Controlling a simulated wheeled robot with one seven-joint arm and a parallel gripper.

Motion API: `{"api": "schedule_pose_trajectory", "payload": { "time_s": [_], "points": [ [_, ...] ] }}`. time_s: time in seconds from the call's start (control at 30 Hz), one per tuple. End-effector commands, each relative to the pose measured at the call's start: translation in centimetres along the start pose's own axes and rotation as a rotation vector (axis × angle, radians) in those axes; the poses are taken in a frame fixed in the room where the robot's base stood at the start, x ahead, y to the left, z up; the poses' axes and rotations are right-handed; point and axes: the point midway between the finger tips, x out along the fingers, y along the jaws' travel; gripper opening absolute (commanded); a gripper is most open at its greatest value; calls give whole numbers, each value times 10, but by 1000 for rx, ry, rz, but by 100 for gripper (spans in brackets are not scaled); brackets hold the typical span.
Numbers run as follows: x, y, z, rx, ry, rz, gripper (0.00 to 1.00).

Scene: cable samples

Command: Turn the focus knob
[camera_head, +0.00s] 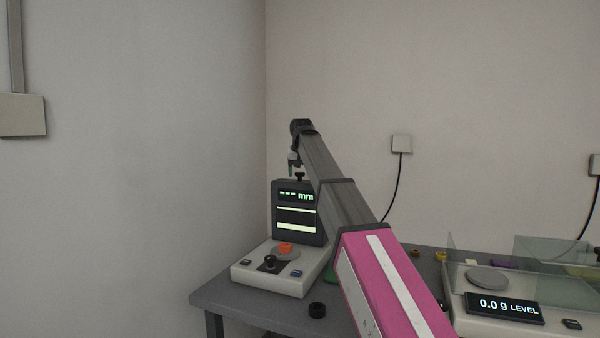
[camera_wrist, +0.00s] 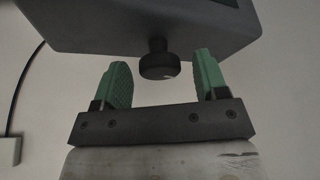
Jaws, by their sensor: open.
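The measuring device has a dark upright housing (camera_head: 290,232) with a screen reading "mm", on a pale base (camera_head: 262,282). A small black knob (camera_head: 299,177) stands on the housing's top; I take it as the focus knob. My gripper (camera_head: 294,165) is close above it, beside my arm. In the wrist view the knob (camera_wrist: 158,60) shows between the two green fingers of my gripper (camera_wrist: 162,62), with clear gaps on both sides. The fingers are open and empty. How deep the knob sits between them is hard to tell.
A black ring (camera_head: 317,310) lies on the grey table (camera_head: 240,302). A balance (camera_head: 505,309) with glass walls stands at right. A wall corner is close at left.

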Motion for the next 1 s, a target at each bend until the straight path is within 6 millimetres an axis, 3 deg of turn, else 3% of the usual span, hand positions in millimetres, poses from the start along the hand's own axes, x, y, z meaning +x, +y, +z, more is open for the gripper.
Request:
{"api": "schedule_pose_trajectory", "payload": {
  "time_s": [0.07, 0.1, 0.23, 0.47, 1.0],
  "points": [
    [0, 0, 0, 0, 0, 0, 67],
    [0, 0, 0, 0, 0, 0, 60],
    [0, 0, 0, 0, 0, 0, 18],
    [0, 0, 0, -29, -2, -13, 18],
    [0, 2, -1, -383, -3, -161, 18]
  ]
}}
